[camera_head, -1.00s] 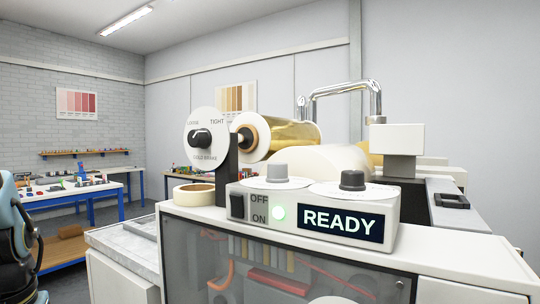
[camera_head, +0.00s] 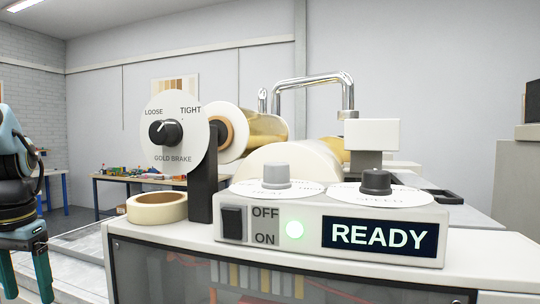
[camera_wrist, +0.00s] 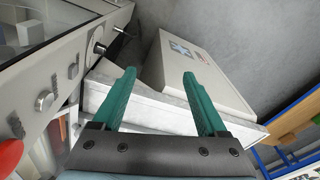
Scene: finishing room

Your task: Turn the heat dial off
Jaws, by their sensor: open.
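The heat dial (camera_head: 275,176) is a light grey knob on a white disc, on top of the control box (camera_head: 233,207) in the head view. The disc's lettering is seen edge-on, and I cannot read the knob's setting. Beside it on the right stands the dark speed knob (camera_head: 376,182) on its own disc. My gripper (camera_head: 28,278), with teal fingers, is at the left edge of the head view, well apart from the dial. In the wrist view my gripper (camera_wrist: 160,84) is open, with nothing between its fingers. The heat dial cannot be made out there.
The box front has an OFF/ON rocker switch (camera_head: 232,222), a lit green lamp (camera_head: 295,230) and a READY display (camera_head: 380,236). The gold brake dial (camera_head: 172,131) rises on a dark post at left. A tape roll (camera_head: 157,208) lies beside the post.

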